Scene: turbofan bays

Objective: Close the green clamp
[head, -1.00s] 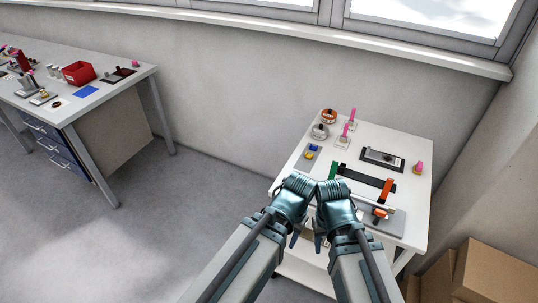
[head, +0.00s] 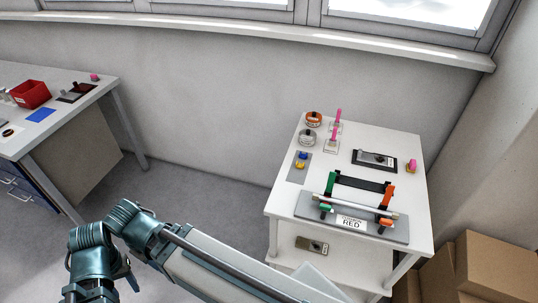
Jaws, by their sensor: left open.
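The green clamp (head: 331,183) is at the left end of a grey fixture plate (head: 304,211) on the white table. Its green handle stands up, and a smaller green part (head: 326,209) sits at the front. An orange clamp (head: 389,195) stands at the right end. A pale rod (head: 355,204) runs across between them. I cannot tell how tightly either clamp sits on the rod. My left gripper (head: 129,279) is open at the lower left, over the floor, well away from the table and partly hidden by arm links. My right gripper cannot be made out.
The white table (head: 416,238) also bears a dark tray (head: 374,160), pink-topped parts (head: 332,144), two round parts (head: 313,120) and a grey pad (head: 294,176). Cardboard boxes (head: 490,270) stand at right. A workbench (head: 75,112) is at far left. Floor between is clear.

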